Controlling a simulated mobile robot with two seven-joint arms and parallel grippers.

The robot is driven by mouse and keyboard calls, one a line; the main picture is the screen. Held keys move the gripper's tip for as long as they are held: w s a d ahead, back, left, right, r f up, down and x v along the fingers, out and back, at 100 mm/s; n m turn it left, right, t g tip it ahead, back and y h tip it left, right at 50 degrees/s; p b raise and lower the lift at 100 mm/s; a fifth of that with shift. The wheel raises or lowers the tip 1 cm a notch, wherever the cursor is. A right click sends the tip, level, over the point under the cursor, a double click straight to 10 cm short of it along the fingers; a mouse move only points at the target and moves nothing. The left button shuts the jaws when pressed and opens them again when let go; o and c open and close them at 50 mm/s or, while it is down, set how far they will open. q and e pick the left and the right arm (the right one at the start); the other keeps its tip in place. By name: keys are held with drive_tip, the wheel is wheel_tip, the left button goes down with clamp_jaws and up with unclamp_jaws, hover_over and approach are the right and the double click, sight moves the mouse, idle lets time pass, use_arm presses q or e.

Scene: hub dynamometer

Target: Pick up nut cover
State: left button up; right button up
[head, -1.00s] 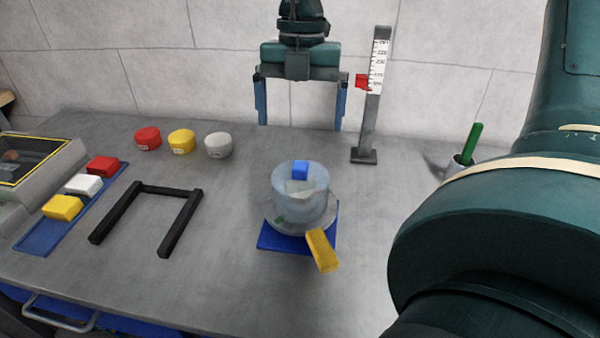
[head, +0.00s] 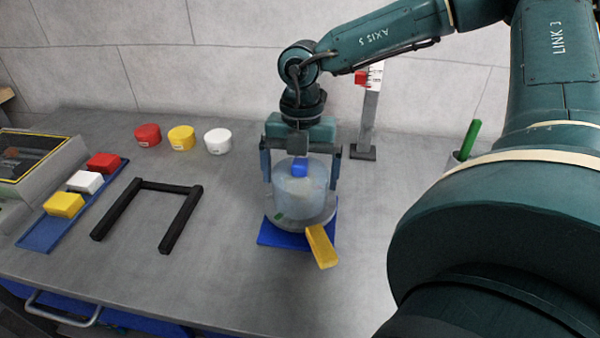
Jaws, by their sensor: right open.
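What looks like the nut cover is a translucent cylinder (head: 301,195) with a small blue knob (head: 300,168) on top. It stands upright on a round grey base with a yellow handle (head: 321,246), over a blue square plate (head: 284,238). My right gripper (head: 300,184) points down at the cylinder, with one blue-grey finger at its left side and one at its right. The jaws are open, and I cannot tell whether either finger touches the wall. The gripper hides part of the cylinder's upper back. My left gripper is not in view.
Red (head: 148,135), yellow (head: 181,138) and white (head: 217,141) round caps stand at the back left. A black U-shaped frame (head: 148,186) and a blue tray (head: 44,233) with coloured blocks lie left. A scaled post (head: 368,126) stands behind. A green-handled item (head: 468,138) is at right.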

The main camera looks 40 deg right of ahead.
drive_tip(key=shift+c, duration=0.2)
drive_tip(key=c, duration=0.6)
drive_tip(key=shift+r, duration=0.1)
